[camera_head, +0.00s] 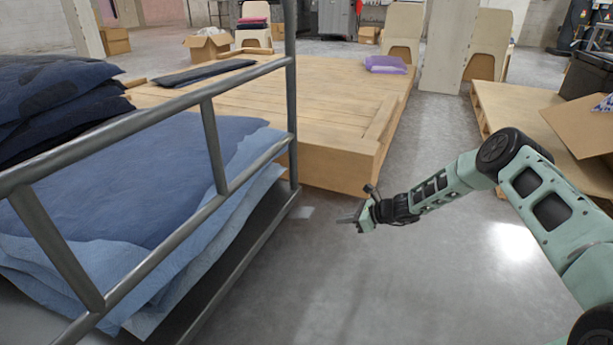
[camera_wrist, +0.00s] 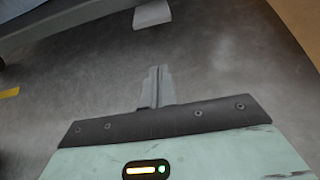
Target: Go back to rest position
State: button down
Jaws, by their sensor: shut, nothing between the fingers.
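My gripper (camera_head: 347,220) hangs in free air over the grey floor, at the end of my pale green arm in the middle right of the head view. Its fingers point left, toward the metal rack, and stand apart from it. In the wrist view the two fingers (camera_wrist: 158,88) lie together, shut, with nothing between them.
A metal rail rack (camera_head: 210,150) with stacked blue fabric (camera_head: 120,180) stands at the left. A low wooden table (camera_head: 340,150) lies beyond my gripper. Another wooden table (camera_head: 500,105) with a cardboard box (camera_head: 580,125) is at the right. Floor between them is clear.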

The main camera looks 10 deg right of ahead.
jog(key=s+a+r+n+g+p, duration=0.25)
jog(key=s+a+r+n, duration=0.35)
jog(key=r, duration=0.3)
jog(key=s+a+r+n+g+h+p, duration=0.1)
jog(key=s+a+r+n+g+p, duration=0.15)
jog(key=s+a+r+n, duration=0.45)
jog(key=s+a+r+n+g+p, duration=0.1)
jog(key=s+a+r+n+g, duration=0.25)
jog(key=a+r, duration=0.6)
jog(key=s+d+r+n+h+p, duration=0.25)
jog(key=s+r+n, duration=0.3)
jog(key=s, duration=0.55)
jog(key=s+d+r+n+t+h+p, duration=0.1)
jog(key=s+d+r+n+h+p, duration=0.15)
jog(key=s+r+n, duration=0.55)
jog(key=s+d+r+n+h+p, duration=0.25)
jog(key=s+r, duration=0.35)
jog(key=s, duration=0.7)
notch_tip(320, 180, up, 38)
jog(key=p, duration=3.7)
jog(key=shift+d+f+h+p, duration=0.2)
jog(key=shift+h+p, duration=0.1)
jog(key=shift+h, duration=0.05)
jog(key=shift+t, duration=0.25)
